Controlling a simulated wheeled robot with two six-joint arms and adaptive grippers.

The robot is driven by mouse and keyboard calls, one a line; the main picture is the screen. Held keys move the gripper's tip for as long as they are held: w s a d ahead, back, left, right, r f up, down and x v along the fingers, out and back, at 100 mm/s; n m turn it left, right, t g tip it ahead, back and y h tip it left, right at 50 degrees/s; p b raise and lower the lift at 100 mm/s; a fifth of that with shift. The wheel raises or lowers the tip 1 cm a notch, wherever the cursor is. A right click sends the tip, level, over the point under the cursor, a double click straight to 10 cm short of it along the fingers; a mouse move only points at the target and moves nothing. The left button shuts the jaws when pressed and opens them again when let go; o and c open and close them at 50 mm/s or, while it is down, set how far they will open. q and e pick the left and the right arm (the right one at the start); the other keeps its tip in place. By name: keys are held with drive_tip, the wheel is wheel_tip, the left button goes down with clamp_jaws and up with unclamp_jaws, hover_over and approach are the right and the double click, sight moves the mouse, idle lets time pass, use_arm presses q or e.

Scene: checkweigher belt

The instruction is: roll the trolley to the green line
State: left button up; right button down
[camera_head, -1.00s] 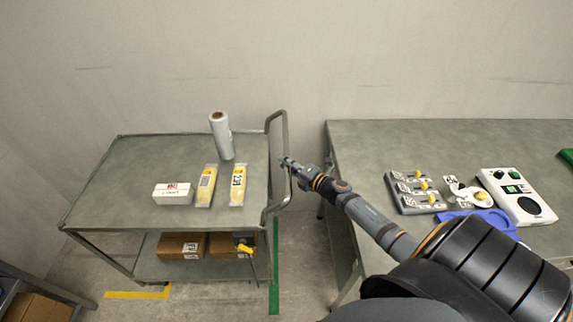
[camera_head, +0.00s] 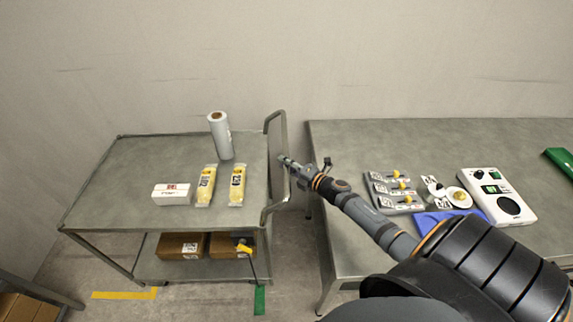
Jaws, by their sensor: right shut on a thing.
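The grey two-shelf trolley (camera_head: 108,178) stands at the left against the wall, with its tubular push handle (camera_head: 277,122) on its right end. My right gripper (camera_head: 283,159) is shut on the upright of the handle; its fingertips are small and partly hidden. The green line (camera_head: 260,301) is on the floor below the trolley's right end. Only its near end shows, and the rest is hidden by the trolley. My left gripper is not in view.
The trolley carries a white roll (camera_head: 220,136), a white box (camera_head: 172,194) and two yellow packs (camera_head: 205,186); cartons (camera_head: 182,246) lie on its lower shelf. A yellow floor strip (camera_head: 125,294) lies left. A table (camera_head: 345,145) stands close right, with a narrow gap between.

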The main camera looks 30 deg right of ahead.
drive_tip(key=shift+r, duration=0.2)
drive_tip(key=c, duration=1.1)
unclamp_jaws()
drive_tip(key=shift+w+f, duration=0.1)
drive_tip(key=shift+f, duration=0.05)
drive_tip(key=shift+c, duration=0.2)
drive_tip(key=v, duration=1.2)
drive_tip(key=shift+f, duration=0.1)
